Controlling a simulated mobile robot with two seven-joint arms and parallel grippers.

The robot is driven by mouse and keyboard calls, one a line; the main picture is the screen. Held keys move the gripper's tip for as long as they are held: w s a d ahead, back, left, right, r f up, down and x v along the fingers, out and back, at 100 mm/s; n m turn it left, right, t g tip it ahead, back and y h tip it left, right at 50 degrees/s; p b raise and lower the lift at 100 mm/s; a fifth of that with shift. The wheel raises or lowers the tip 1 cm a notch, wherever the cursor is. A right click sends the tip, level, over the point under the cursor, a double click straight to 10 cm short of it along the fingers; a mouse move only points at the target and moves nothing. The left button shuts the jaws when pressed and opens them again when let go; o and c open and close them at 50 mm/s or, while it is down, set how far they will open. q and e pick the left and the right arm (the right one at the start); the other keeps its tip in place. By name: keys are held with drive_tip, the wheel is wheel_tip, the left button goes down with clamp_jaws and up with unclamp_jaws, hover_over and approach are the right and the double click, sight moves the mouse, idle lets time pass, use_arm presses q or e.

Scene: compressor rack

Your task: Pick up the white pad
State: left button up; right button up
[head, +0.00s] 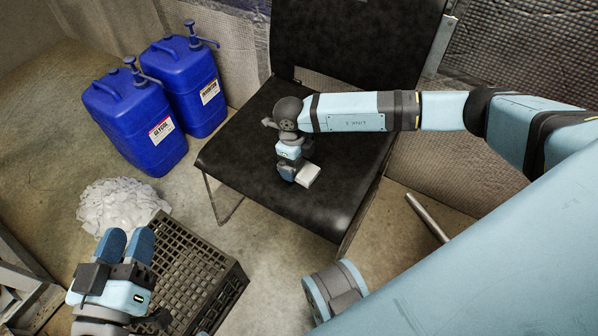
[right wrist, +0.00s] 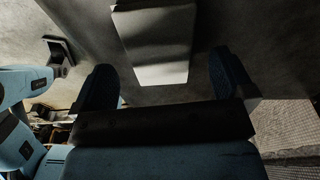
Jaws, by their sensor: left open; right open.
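The white pad (head: 309,175) lies on the black chair's seat (head: 240,150), just beside my right gripper (head: 290,172). In the right wrist view the pad (right wrist: 155,45) is a pale, flat block, partly in shadow. Its near end reaches into the gap between my two right fingertips, with a clear space on either side. My right gripper is open and holds nothing. Part of the pad is hidden by the gripper in the head view. My left gripper (head: 127,242) is open and empty at the lower left, over the edge of the dark crate, far from the pad.
Two blue jugs (head: 135,120) with pumps stand on the floor left of the chair. A white crumpled heap (head: 120,205) lies below them, next to the dark slatted crate (head: 195,275). The chair's backrest (head: 350,40) rises behind the pad. The seat around the pad is clear.

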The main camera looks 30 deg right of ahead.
sight(298, 167)
wheel_tip(298, 167, down, 2)
drive_tip(key=shift+s+d+f, duration=0.1)
drive_tip(key=shift+f, duration=0.1)
use_arm(q)
drive_tip(key=shift+f+g, duration=0.3)
drive_tip(key=shift+f, duration=0.5)
use_arm(e)
drive_tip(key=c, duration=0.9)
drive_tip(key=shift+r, duration=0.1)
drive_tip(key=shift+c, duration=0.2)
use_arm(q)
wheel_tip(298, 167, up, 9)
drive_tip(key=t+p, duration=0.3)
drive_tip(key=p, duration=0.3)
drive_tip(key=shift+s+a+n+t, duration=0.2)
drive_tip(key=shift+a+n+t, duration=0.1)
drive_tip(key=shift+a, duration=0.1)
use_arm(e)
wheel_tip(298, 167, up, 20)
